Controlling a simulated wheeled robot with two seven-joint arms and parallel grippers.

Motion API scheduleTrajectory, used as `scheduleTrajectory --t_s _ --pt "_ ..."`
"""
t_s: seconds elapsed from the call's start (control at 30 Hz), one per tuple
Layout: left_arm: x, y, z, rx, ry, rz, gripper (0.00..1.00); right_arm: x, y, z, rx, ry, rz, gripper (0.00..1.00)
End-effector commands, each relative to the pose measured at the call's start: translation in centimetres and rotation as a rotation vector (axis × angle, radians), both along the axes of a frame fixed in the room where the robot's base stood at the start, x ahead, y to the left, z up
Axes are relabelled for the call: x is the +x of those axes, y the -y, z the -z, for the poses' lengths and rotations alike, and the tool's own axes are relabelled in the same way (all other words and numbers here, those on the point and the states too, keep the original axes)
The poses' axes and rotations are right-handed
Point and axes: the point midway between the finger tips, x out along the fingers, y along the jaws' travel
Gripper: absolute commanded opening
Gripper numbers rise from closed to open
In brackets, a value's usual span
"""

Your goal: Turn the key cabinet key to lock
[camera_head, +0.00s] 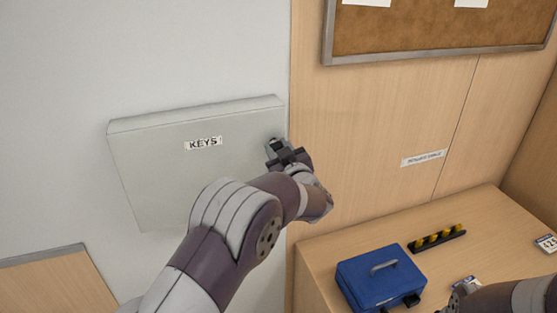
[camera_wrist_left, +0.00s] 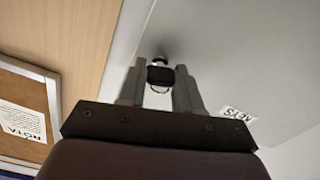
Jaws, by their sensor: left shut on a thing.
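The pale grey key cabinet (camera_head: 155,165), labelled KEYS, hangs on the wall at left centre of the head view. Its door face also fills the right of the left wrist view (camera_wrist_left: 235,65). A key with a black head (camera_wrist_left: 160,75) stands at the cabinet face, at a small round lock (camera_wrist_left: 159,60). My left gripper (camera_head: 276,147) is at the right edge of the cabinet, shut on the key head, with one finger on each side. The gripper hides the key in the head view. My right gripper (camera_head: 462,292) is low at the right, over the counter; its jaws are unclear.
A blue cash box (camera_head: 372,282) stands on the wooden counter (camera_head: 320,252). Behind it lies a black tray with yellow items (camera_head: 437,238). Number tags (camera_head: 546,243) lie at the right. A cork board (camera_head: 430,25) hangs on the wood-panelled wall. The space before the cabinet's left half is clear.

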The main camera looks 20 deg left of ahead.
Motion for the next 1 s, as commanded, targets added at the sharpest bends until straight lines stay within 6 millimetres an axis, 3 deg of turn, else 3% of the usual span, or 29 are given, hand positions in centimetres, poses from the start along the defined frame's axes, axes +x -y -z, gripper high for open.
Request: scheduleTrajectory --t_s 0.03,0.2,1.0 --pt "0.0 0.0 0.6 -0.035 0.032 0.000 0.04 0.0 0.0 1.7 0.000 0.000 0.000 0.00" --pt "0.0 0.0 0.5 -0.170 0.123 0.000 0.04 0.0 0.0 4.2 0.000 0.000 0.000 0.00" --pt "0.0 -0.1 0.4 -0.793 0.541 -0.001 0.04 0.0 0.0 14.4 0.000 0.000 0.000 0.00"
